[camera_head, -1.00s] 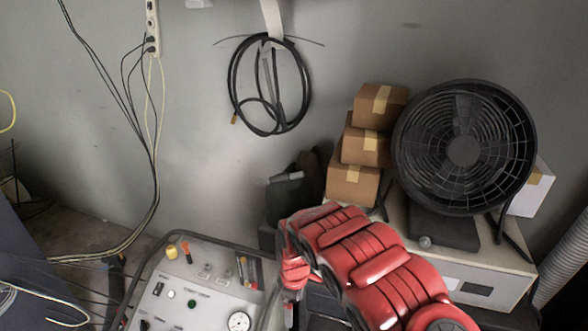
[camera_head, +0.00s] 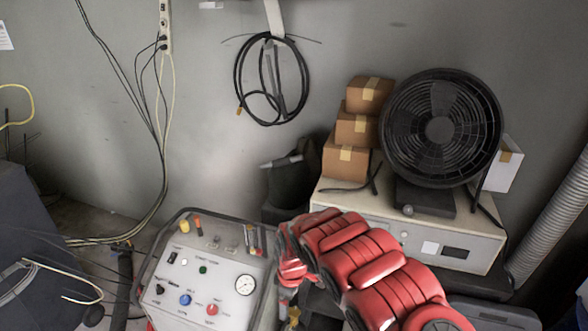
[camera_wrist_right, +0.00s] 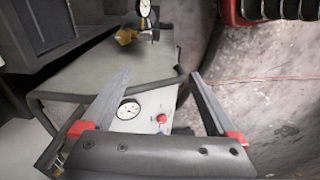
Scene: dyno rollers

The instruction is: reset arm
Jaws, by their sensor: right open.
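My right arm, red and segmented, comes in from the lower right in the head view. Its right gripper (camera_head: 290,312) hangs at the lower middle, beside the right edge of a grey control panel (camera_head: 222,283), and shows only in part there. In the right wrist view the right gripper (camera_wrist_right: 152,100) has its two grey fingers spread wide with nothing held between them. Between and beyond the fingers are a round gauge (camera_wrist_right: 129,110) and a red knob (camera_wrist_right: 162,118). My left gripper is not in the head view.
A grey cabinet (camera_head: 400,225) bearing a black fan (camera_head: 440,128) and stacked cardboard boxes (camera_head: 352,130) stands at the right. A coiled black cable (camera_head: 243,85) hangs on the wall. Loose cables run down at the left. A ribbed duct (camera_head: 560,225) is at the far right.

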